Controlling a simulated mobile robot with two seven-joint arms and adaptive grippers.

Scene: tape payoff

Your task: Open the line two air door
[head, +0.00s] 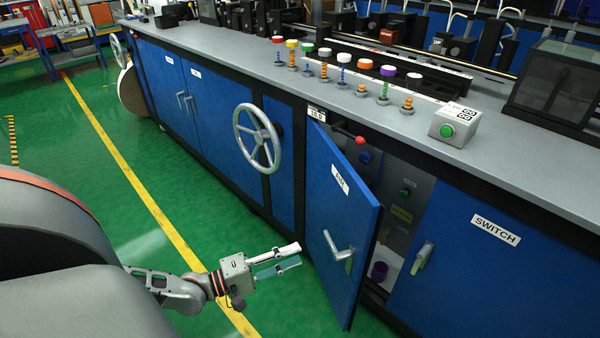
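A blue cabinet door (336,220) with a small white label, its lettering hard to read, stands partly open. It swings out from the cabinet front and has a silver lever handle (338,250) on its outer face. My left gripper (299,255) is just left of the door's outer face, apart from the handle. Its two fingers are parted with nothing between them. My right gripper is not in view.
A grey handwheel (257,138) sticks out left of the door. A red-knobbed lever (350,134) juts out above it. The closed SWITCH door (476,265) is to the right. Green floor in front is clear, with a yellow line (160,215).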

